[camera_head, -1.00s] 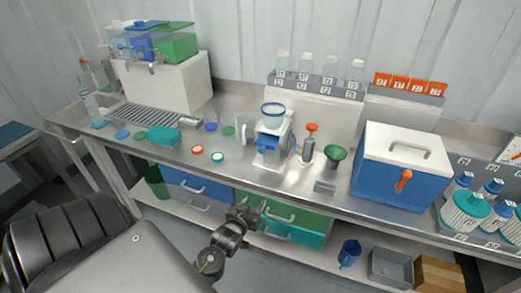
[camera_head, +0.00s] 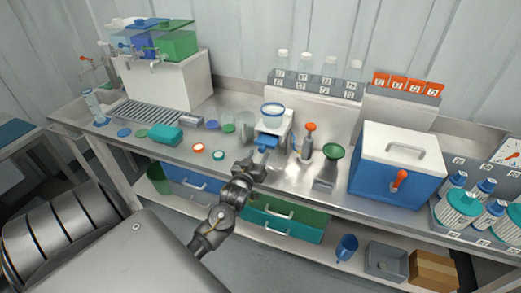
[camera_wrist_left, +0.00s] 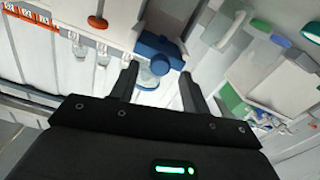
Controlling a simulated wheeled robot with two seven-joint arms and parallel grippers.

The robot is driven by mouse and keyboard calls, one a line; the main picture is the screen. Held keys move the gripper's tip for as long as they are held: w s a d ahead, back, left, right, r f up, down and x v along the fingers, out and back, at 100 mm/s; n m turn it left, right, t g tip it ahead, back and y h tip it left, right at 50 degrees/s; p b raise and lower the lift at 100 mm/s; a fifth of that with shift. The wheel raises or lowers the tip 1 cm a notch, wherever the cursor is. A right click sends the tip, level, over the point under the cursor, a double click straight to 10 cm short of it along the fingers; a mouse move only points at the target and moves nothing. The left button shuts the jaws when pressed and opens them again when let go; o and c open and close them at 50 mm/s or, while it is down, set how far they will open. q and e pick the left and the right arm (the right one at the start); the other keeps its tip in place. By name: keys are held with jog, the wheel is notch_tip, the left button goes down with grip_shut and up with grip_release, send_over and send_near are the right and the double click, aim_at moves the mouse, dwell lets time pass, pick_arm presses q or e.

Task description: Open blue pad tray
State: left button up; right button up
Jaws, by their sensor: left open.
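A blue drawer (camera_head: 180,174) with a pale handle is under the bench, left of a green drawer (camera_head: 308,214) and a teal drawer (camera_head: 285,225). It looks closed, and my arm covers its right part. On the bench a white device (camera_head: 275,124) has a blue part (camera_head: 266,142) at its front. I cannot tell which blue thing is the pad tray. My left gripper (camera_head: 251,166) is at the bench's front edge, just below the device. In the left wrist view its open, empty fingers (camera_wrist_left: 157,82) point toward a blue piece (camera_wrist_left: 160,50). My right gripper is out of view.
A blue-and-white cooler (camera_head: 396,185) is further right.

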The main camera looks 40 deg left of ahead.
aim_at(267, 140)
pick_arm(q)
jog(key=shift+x, duration=1.3)
jog(key=shift+c, duration=0.5)
grip_shut()
